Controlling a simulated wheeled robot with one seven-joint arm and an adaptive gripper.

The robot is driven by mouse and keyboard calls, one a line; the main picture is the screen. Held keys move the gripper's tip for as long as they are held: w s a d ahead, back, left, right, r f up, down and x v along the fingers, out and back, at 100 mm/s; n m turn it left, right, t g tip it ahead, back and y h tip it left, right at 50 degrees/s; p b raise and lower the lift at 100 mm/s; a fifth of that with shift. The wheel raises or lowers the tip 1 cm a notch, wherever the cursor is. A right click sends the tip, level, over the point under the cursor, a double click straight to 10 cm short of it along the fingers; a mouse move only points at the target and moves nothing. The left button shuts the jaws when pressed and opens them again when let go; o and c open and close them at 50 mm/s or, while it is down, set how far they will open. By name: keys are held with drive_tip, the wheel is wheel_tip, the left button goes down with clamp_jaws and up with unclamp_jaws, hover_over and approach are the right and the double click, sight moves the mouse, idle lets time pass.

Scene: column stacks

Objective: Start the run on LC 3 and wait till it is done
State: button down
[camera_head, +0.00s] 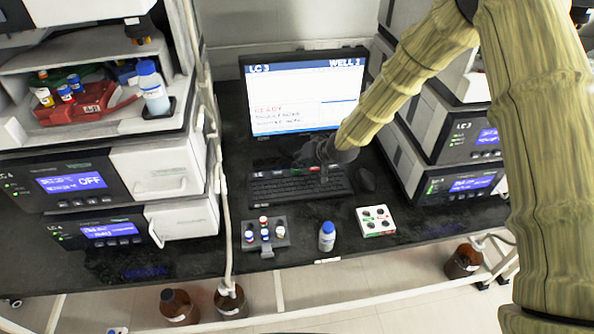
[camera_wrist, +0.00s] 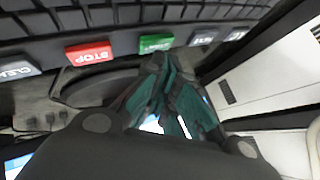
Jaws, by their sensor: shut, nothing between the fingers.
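The monitor (camera_head: 305,95) reads "LC 3" at top left and "WELL 2" at top right, with "READY" in red lower on the screen. The black keyboard (camera_head: 300,190) lies in front of it. In the wrist view, a row of labelled keys includes a red STOP key (camera_wrist: 88,52) and a green key (camera_wrist: 155,43), its label too small to read surely. My gripper (camera_wrist: 165,62) is shut and empty, its fingertips close to the green key; I cannot tell whether they touch. In the head view, my gripper (camera_head: 323,172) is over the keyboard's back right part.
A mouse (camera_head: 364,180) lies right of the keyboard. Instrument stacks flank the bench; the right one carries an LC 3 label (camera_head: 462,127).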

drive_tip(key=shift+f, duration=0.45)
idle(0.7)
drive_tip(key=shift+r, duration=0.2)
drive_tip(key=shift+r+p, duration=0.5)
drive_tip(key=shift+r, duration=0.2)
drive_tip(key=shift+r, duration=0.1)
drive_tip(key=shift+r+p, duration=1.6)
drive_tip(key=shift+r, duration=0.8)
idle(3.5)
